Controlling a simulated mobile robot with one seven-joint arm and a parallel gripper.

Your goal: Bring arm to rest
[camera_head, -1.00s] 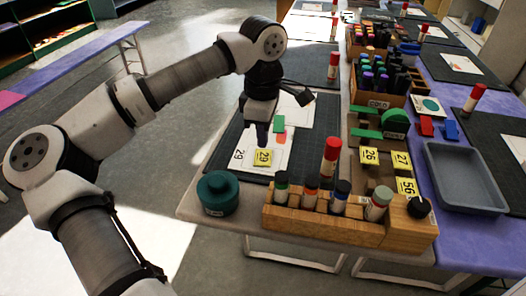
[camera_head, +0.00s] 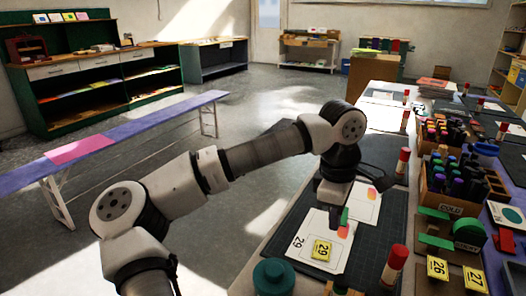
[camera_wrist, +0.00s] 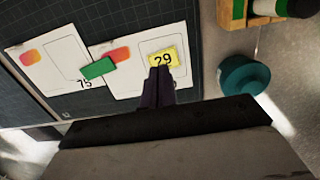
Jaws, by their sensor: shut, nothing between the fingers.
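My gripper (camera_head: 334,228) is shut and empty. It points down just over the white card (camera_head: 300,240) marked 29 on the dark cutting mat (camera_head: 375,225). A yellow tag (camera_head: 321,250) reading 29 lies on that card. In the wrist view my fingertips (camera_wrist: 160,72) appear at the near edge of the yellow tag (camera_wrist: 166,57); I cannot tell whether they touch it. A green block (camera_wrist: 98,68) lies across the edges of two cards. My arm stretches out bent from the left, over the table.
A teal round container (camera_head: 273,279) stands at the near table corner. A red-capped glue stick (camera_head: 394,268) stands to the right, another (camera_head: 402,163) farther back. A purple bench (camera_head: 130,130) stands left; open floor lies between.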

